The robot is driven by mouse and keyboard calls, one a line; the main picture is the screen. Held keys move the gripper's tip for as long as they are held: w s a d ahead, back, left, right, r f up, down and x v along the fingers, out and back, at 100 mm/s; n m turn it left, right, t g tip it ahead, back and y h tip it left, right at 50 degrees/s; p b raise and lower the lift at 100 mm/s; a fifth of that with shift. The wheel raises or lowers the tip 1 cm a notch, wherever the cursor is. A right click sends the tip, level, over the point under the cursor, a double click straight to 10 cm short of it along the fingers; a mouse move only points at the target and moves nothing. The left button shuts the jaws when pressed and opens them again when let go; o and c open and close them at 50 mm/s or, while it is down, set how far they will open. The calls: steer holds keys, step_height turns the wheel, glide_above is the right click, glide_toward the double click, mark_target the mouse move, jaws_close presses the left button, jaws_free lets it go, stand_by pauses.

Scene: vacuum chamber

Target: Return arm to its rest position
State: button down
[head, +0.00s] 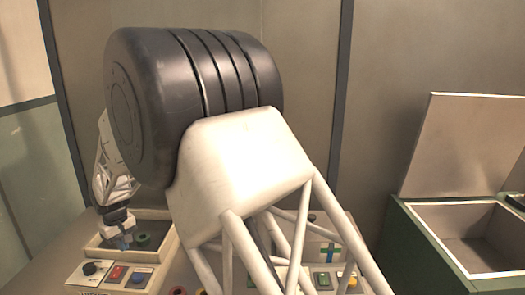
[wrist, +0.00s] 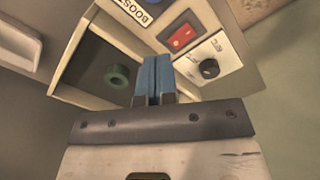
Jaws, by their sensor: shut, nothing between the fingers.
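My gripper (head: 124,242) hangs fingers-down at the left in the head view, over an open-topped chamber (head: 167,214) with a pale rim. In the wrist view my gripper's blue fingers (wrist: 152,78) are together with nothing between them. A green ring (wrist: 117,77) lies inside the chamber, beside the fingers and apart from them in the wrist view; it also shows in the head view (head: 142,240). My arm's black joint and white truss link fill the middle of the head view and hide much of the table.
A control panel with a red switch (wrist: 181,36) and a black knob (wrist: 209,68) borders the chamber. A blue button (head: 138,279) sits on it. At the right stands a green box (head: 419,247) with its lid (head: 462,146) raised; its inside looks empty.

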steer(key=s+d+r+m, duration=0.2)
steer(key=d+r, duration=0.4)
steer(key=d, duration=0.7)
steer(key=s+d+r+m+t, duration=0.15)
steer(key=d+r, duration=0.45)
steer(key=d, duration=0.7)
steer(key=s+d+r+m, duration=0.2)
steer(key=d+r, duration=0.4)
steer(key=d, duration=0.7)
steer(key=s+d+r+m, duration=0.2)
steer(key=s+d+m, duration=0.1)
steer(key=s+d, duration=1.05)
steer(key=s+d+f+m, duration=0.3)
steer(key=s+d, duration=0.8)
steer(key=s, duration=0.2)
steer(key=shift+s+f+t, duration=0.35)
steer(key=shift+t, duration=0.1)
